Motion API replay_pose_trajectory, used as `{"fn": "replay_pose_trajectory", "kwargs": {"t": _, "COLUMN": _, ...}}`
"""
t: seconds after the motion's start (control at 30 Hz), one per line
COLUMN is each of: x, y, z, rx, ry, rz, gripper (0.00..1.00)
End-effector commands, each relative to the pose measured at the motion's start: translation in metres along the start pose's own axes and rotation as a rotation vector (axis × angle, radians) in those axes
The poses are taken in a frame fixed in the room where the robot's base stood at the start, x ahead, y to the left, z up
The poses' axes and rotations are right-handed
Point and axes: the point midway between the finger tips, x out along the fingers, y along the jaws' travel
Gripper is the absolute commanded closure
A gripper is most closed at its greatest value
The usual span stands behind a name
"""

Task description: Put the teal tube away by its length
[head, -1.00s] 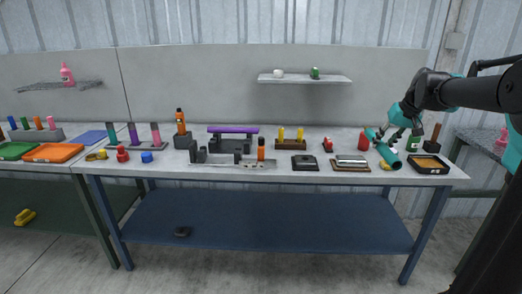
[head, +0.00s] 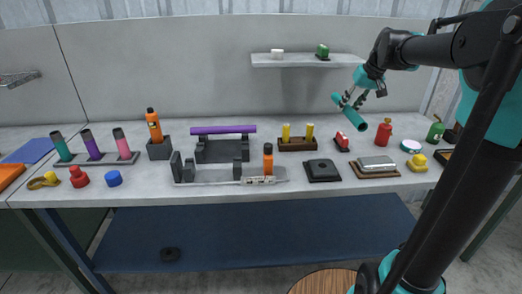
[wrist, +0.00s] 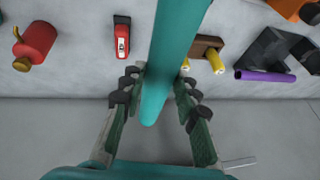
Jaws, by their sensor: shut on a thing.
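The teal tube (head: 348,112) is held tilted in the air above the right part of the workbench in the head view, its open end toward the lower right. My gripper (head: 354,98) is shut on it. In the wrist view the tube (wrist: 172,45) runs between the two fingers of my gripper (wrist: 155,85). A purple tube (head: 224,130) lies level across a dark cradle (head: 224,152). A grey fixture (head: 205,176) with upright posts lies in front of it. At the left, a rack (head: 98,160) holds upright teal (head: 61,146), purple (head: 91,144) and pink (head: 122,143) tubes.
Below the held tube are a red stapler-like item (head: 342,142), a silver block on a wooden tray (head: 376,165) and a red canister (head: 384,132). A block with yellow pegs (head: 297,143) and a black square item (head: 322,170) stand nearby. A wall shelf (head: 305,60) hangs behind.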

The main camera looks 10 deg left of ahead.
Motion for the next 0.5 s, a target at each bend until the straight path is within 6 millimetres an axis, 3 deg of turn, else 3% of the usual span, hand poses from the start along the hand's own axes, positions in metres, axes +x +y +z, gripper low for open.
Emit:
{"fn": "replay_pose_trajectory", "kwargs": {"t": 0.27, "x": 0.009, "y": 0.002, "z": 0.004, "rx": 0.0, "ry": 0.0, "rz": 0.0, "gripper": 0.99}}
{"fn": "replay_pose_trajectory", "kwargs": {"t": 0.5, "x": 0.057, "y": 0.013, "z": 0.024, "rx": 0.0, "ry": 0.0, "rz": 0.0, "gripper": 0.99}}
